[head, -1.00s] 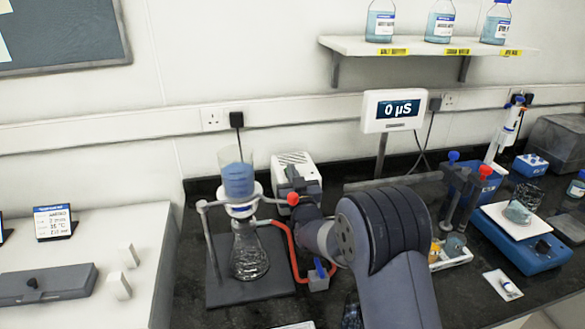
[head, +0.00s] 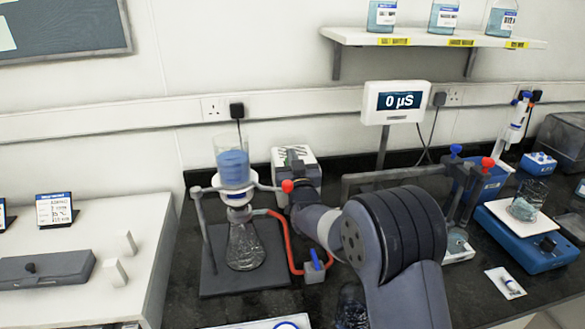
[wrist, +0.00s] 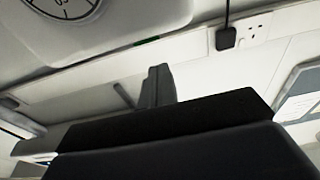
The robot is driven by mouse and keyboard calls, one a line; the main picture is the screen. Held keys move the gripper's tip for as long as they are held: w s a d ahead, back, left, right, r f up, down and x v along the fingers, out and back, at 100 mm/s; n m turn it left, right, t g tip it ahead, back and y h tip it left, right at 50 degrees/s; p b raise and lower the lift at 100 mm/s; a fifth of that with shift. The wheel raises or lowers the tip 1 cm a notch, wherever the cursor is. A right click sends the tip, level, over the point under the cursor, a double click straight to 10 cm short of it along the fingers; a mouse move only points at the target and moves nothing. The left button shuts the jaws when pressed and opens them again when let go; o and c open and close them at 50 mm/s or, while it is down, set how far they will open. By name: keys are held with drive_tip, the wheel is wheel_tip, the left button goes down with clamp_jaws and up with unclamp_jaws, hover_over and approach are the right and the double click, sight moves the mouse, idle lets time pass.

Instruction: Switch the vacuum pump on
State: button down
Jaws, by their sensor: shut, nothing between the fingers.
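A small green strip (wrist: 148,42) shows at the housing's lower edge. I cannot tell whether the fingertips touch the pump, and no switch is clearly seen.
A glass flask (head: 245,248) with a blue-filled funnel (head: 232,167) stands left of my arm on a dark stand. Red tubing (head: 292,250) runs to a small blue-handled block (head: 315,270). A meter (head: 396,102) stands behind. A blue balance (head: 525,245) is at right.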

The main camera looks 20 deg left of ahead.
wheel_tip(320, 180, up, 7)
drive_tip(key=shift+d+b, duration=0.25)
drive_tip(key=shift+b, duration=0.1)
